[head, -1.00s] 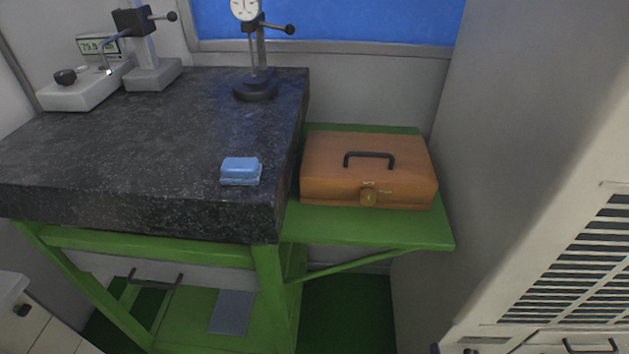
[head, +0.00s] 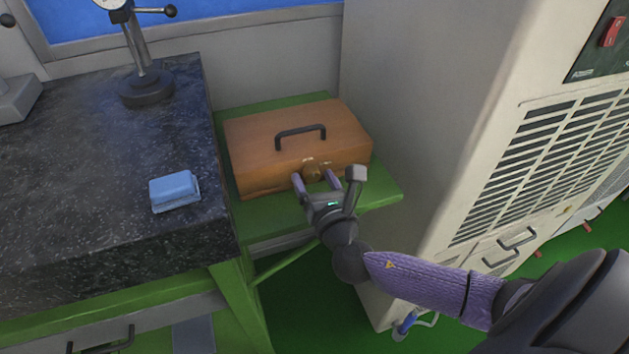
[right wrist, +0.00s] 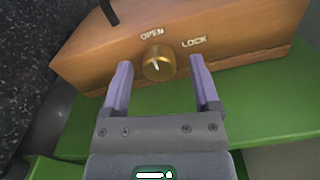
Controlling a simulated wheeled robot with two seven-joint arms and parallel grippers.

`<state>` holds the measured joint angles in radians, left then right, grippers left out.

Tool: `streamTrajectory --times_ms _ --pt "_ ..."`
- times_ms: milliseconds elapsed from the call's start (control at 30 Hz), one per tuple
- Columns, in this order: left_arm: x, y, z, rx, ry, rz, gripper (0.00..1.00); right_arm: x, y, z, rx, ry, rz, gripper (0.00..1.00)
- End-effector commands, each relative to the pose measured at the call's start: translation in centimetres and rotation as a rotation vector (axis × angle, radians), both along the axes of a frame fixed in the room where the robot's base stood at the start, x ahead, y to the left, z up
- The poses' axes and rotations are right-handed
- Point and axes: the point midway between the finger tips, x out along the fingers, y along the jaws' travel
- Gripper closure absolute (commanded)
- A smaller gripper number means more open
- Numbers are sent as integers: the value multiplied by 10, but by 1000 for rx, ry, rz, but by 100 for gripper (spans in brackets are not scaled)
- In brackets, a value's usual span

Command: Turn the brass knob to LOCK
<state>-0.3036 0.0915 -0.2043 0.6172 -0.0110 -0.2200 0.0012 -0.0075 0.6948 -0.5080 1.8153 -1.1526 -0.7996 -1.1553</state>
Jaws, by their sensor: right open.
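The brass knob (head: 313,173) is on the front face of a closed wooden case (head: 252,146) with a dark top handle. In the right wrist view the knob (right wrist: 158,63) shows a pale pointer line aimed up and slightly left, toward the OPEN label (right wrist: 152,33). The LOCK label (right wrist: 194,42) is to its right. My right gripper (head: 316,183) is open in front of the case, its purple fingers (right wrist: 160,82) on either side of the knob with gaps on both sides. It holds nothing. My left gripper is in neither view.
The case stands on a green shelf (head: 385,192) beside a dark granite table (head: 75,200). A blue block (head: 174,190) and a dial gauge stand (head: 147,88) are on the granite. A tall beige cabinet (head: 440,130) rises close on the right.

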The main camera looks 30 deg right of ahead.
Motion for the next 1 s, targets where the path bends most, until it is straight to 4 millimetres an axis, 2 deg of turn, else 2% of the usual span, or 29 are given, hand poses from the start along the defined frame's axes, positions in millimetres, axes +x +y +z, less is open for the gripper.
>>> streamTrajectory --times_ms 167,533,567,833,1000 --pt "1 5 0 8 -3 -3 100 0 0 0 1 1 0 21" --pt "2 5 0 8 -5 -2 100 0 0 0 1 1 0 98" --pt "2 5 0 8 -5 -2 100 0 0 0 1 1 0 100" --pt "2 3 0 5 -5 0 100 0 0 -1 18 -3 -1 100" --pt "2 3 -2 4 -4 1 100 0 0 -1 86 -19 -1 100"
